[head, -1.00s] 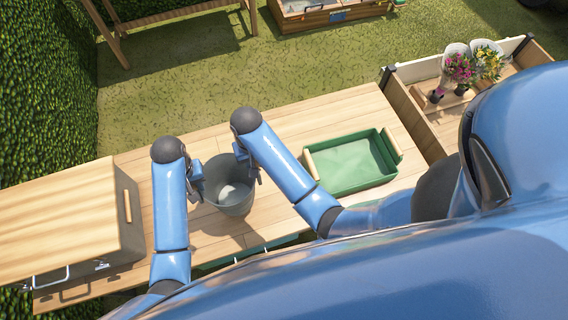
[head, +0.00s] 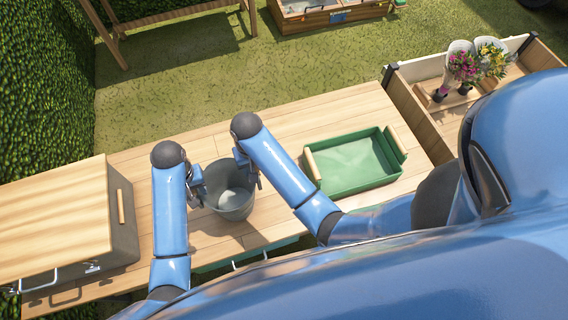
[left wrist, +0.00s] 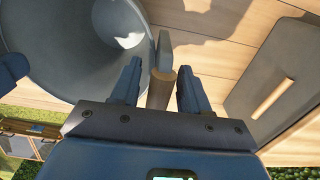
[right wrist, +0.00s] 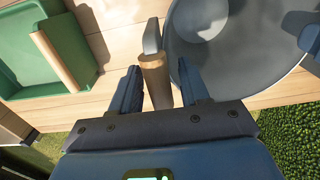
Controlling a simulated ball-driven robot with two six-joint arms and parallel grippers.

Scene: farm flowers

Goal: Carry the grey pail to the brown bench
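The grey pail (head: 230,190) stands upright on the light wooden table (head: 290,120), between my two grippers. My left gripper (head: 195,188) is at its left side. In the left wrist view my left gripper (left wrist: 160,78) has its fingers on either side of the pail's wooden handle (left wrist: 162,88), with narrow gaps showing. My right gripper (head: 250,172) is at the pail's right side. In the right wrist view my right gripper (right wrist: 160,82) has its fingers around the other wooden handle (right wrist: 155,75), close to one finger. A brown bench (head: 170,15) stands on the grass at the top left.
A green tray (head: 350,187) lies right of the pail. A large box with a wooden lid (head: 55,215) stands at the table's left end. A planter with flowers (head: 425,110) adjoins the right end. A hedge (head: 40,80) borders the left; open grass (head: 250,80) lies beyond the table.

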